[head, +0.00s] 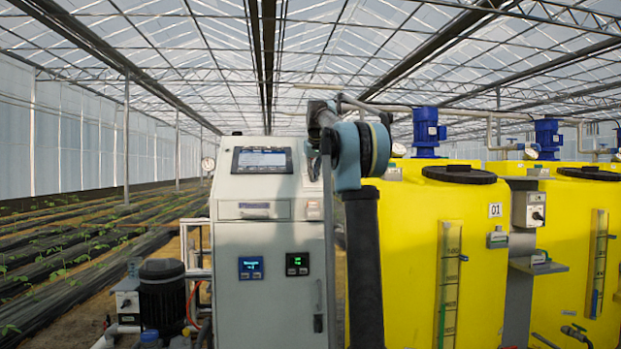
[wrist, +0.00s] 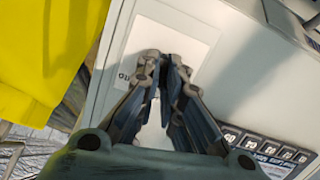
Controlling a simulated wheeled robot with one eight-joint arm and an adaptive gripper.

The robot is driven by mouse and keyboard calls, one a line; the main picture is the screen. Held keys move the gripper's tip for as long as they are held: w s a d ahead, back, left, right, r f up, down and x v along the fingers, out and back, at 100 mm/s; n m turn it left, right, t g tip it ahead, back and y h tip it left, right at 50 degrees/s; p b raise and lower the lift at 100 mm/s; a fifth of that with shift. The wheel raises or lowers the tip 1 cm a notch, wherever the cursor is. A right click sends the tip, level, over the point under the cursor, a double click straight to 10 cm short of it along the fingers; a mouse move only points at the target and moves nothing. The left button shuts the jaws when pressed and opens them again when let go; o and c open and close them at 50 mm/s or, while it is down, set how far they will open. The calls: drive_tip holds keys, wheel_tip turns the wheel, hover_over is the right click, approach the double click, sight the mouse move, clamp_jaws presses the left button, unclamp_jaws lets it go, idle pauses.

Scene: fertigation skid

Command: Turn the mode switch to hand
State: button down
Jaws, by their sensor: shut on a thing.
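In the wrist view my gripper (wrist: 166,66) has its two fingers close together over a white plate (wrist: 190,45) on the pale cabinet. The fingertips are shut around the mode switch's knob, which they hide. Small dark lettering shows on the plate to the left of the fingertips, too partial to read. Which way the knob points cannot be told. In the head view my arm reaches to the upper right part of the grey control cabinet (head: 265,280); the fingers and the switch cannot be made out there.
The cabinet carries a tilted display (head: 262,160) on top and two small lit readouts, one blue (head: 251,268) and one green (head: 297,264). Yellow tanks (head: 415,240) stand close on the right. A row of dark keys (wrist: 262,147) lies near the gripper. A pump (head: 163,295) stands left.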

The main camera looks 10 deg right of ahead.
drive_tip(key=shift+s+m, duration=0.1)
drive_tip(key=shift+m, duration=0.7)
drive_tip(key=c, duration=1.7)
unclamp_jaws()
drive_tip(key=v, duration=1.1)
drive_tip(key=shift+s+d+r, duration=0.15)
drive_tip(key=shift+d+r, duration=0.1)
drive_tip(key=shift+r, duration=0.15)
